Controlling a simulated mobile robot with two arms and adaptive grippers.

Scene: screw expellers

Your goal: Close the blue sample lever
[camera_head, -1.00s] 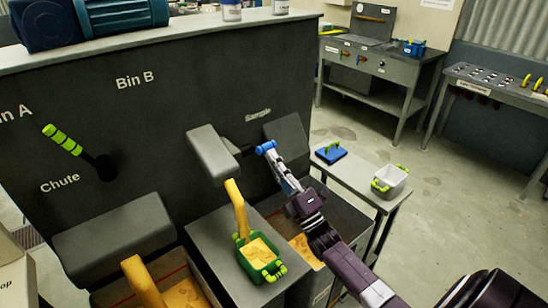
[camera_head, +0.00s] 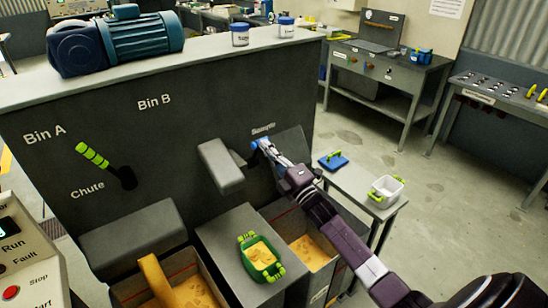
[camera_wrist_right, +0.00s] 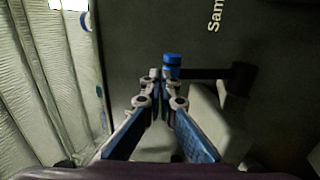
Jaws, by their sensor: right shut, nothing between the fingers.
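The sample lever has a blue handle (camera_head: 256,145) on the dark panel just below the word "Sample". In the right wrist view the blue handle (camera_wrist_right: 172,66) stands at the end of a dark rod that runs right to a round pivot. My right gripper (camera_head: 265,147) is shut and empty, its tips at the handle; in the wrist view the tips (camera_wrist_right: 157,76) are right beside it, but contact is unclear. A green tray (camera_head: 245,262) with yellow material sits on the grey ledge below the grey spout (camera_head: 222,167). No stream falls into it. My left gripper is not in view.
A chute lever (camera_head: 92,155) with a green striped handle is on the panel's left. Yellow material pours from the left chute (camera_head: 153,278). A side table holds a blue tool (camera_head: 333,162) and a white tub (camera_head: 386,190). Floor on the right is clear.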

